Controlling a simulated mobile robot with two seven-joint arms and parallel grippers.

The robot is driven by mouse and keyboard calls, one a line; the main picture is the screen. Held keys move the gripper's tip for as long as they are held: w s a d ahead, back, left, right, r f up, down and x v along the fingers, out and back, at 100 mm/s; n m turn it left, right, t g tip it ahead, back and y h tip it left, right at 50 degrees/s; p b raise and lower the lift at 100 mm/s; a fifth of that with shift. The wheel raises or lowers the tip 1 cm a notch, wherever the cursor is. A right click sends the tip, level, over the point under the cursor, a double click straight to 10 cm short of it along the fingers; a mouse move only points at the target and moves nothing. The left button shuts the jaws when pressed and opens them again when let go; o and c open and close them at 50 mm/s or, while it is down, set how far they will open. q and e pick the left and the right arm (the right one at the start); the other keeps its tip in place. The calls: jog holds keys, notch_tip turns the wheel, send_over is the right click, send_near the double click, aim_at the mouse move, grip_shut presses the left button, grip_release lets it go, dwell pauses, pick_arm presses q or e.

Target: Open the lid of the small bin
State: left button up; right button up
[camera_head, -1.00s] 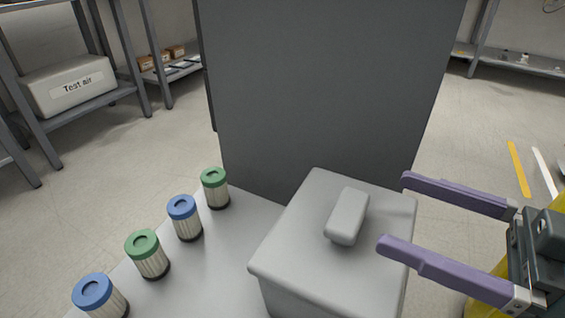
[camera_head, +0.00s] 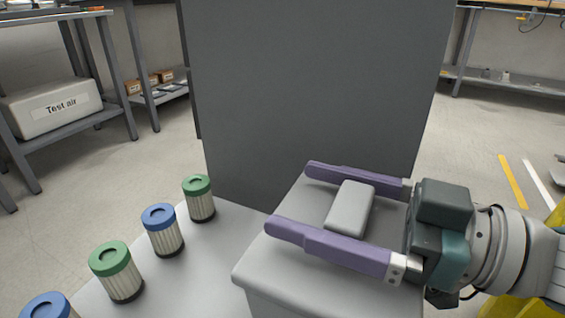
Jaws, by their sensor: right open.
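The small bin is a light grey box (camera_head: 262,275) with a closed lid, at the lower middle of the head view. A raised grey block handle (camera_head: 350,209) stands on top of the lid. My right gripper (camera_head: 289,198) comes in from the right with its two purple fingers spread. One finger is on the far side of the handle and one on the near side, with the handle between them. I cannot tell whether either finger touches it. The near finger hides part of the lid. My left gripper is not in view.
Several filters with blue or green caps, such as this green-capped one (camera_head: 116,271), stand in a row on the grey surface (camera_head: 205,285) left of the bin. A tall dark grey panel (camera_head: 315,90) rises behind the bin. Shelves hold a "Test air" box (camera_head: 52,107) at left.

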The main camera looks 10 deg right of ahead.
jog(key=shift+c, duration=0.4)
grip_shut()
dwell(0.4)
